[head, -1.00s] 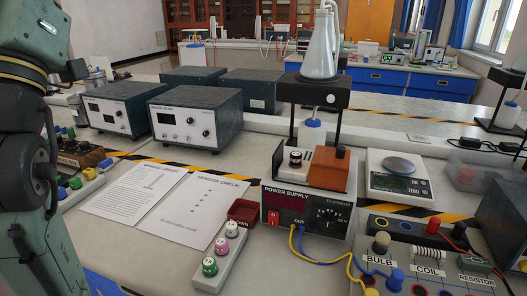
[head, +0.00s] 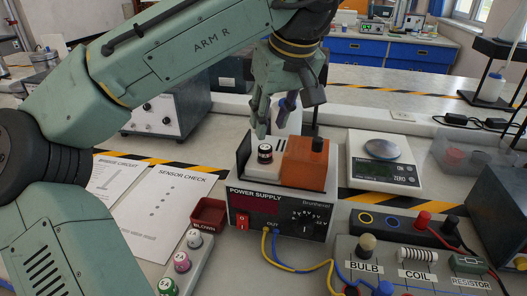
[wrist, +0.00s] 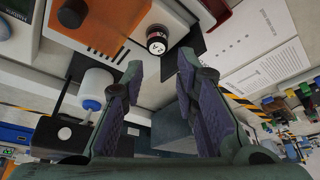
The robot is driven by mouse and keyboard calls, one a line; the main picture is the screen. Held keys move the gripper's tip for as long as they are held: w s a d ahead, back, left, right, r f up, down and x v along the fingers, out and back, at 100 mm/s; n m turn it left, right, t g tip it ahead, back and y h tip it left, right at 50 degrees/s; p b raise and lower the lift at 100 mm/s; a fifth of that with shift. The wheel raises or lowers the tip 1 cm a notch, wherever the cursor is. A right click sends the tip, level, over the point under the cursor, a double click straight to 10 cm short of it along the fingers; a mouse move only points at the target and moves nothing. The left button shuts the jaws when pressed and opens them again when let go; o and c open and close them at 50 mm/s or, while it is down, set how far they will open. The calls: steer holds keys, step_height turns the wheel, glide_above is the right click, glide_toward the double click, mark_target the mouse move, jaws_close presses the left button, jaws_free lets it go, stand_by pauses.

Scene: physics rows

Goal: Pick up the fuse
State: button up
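A dark, round fuse (head: 264,153) with a pale label band stands upright on the white block on top of the power supply (head: 290,205), beside an orange block (head: 305,163). The fuse also shows in the wrist view (wrist: 157,40), seen from above just beyond my fingertips. My gripper (head: 271,118) hangs over the power supply, above and slightly behind the fuse. In the wrist view its two fingers (wrist: 160,68) are apart with nothing between them. Several labelled fuses (head: 182,262) stand in a pale strip at the lower left.
A small red tray (head: 208,214) marked BLOWN lies left of the power supply. A scale (head: 384,175) stands to the right. A circuit board (head: 410,268) with yellow and blue leads is at the front right. Sheets of paper (head: 160,205) lie on the left.

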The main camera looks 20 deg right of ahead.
mark_target(266, 148)
steer(key=p+x, duration=0.1)
steer(key=x, duration=0.7)
steer(key=shift+s+d+f+p, duration=0.15)
steer(key=shift+d+p, duration=0.05)
steer(key=shift+p, duration=0.1)
steer(key=c, duration=0.7)
